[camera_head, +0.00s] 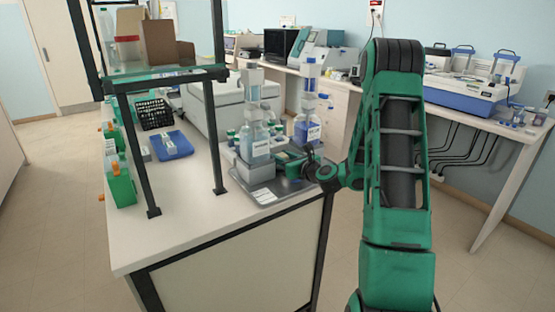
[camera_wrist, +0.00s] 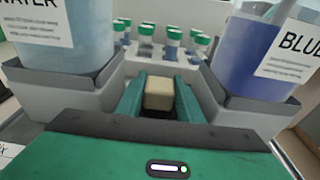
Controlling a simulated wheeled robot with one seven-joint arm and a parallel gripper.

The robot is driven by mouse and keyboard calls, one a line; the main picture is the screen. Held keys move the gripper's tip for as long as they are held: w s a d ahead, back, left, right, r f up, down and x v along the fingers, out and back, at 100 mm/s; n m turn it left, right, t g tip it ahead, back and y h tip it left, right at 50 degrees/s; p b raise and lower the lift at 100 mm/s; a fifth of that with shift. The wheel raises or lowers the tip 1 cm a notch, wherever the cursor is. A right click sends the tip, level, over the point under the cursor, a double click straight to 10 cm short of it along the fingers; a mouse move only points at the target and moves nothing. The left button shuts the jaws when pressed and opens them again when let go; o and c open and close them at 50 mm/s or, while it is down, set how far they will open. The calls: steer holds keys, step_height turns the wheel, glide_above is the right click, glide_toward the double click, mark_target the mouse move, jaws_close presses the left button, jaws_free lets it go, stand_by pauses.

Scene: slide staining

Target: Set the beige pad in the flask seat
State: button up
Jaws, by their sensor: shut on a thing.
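In the wrist view the beige pad (camera_wrist: 159,94) is a small block between the two green fingers of my gripper (camera_wrist: 159,98), which is shut on it. The pad sits in the gap between two grey holders that carry large bottles. The left bottle (camera_wrist: 62,40) is labelled WATER and the right bottle (camera_wrist: 262,58) is labelled BLUE. In the head view my gripper (camera_head: 290,164) is low between the bottles over the grey tray, and the pad cannot be made out there. I cannot tell which recess is the flask seat, or whether the pad touches the surface below.
Several green-capped vials (camera_wrist: 146,36) stand in a white rack just beyond the pad. The grey tray (camera_head: 262,192) lies near the bench's right edge. A black-framed shelf (camera_head: 165,80) stands to the left, with a blue tray (camera_head: 171,146) beneath. Bare bench top (camera_head: 185,215) lies in front.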

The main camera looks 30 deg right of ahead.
steer(key=shift+f, duration=0.3)
steer(key=o, duration=1.1)
steer(key=shift+c, duration=0.2)
steer(key=s, duration=0.3)
steer(key=s+r, duration=0.1)
steer(key=s, duration=0.6)
steer(key=shift+s+d+r, duration=0.15)
steer(key=shift+s+r, duration=0.15)
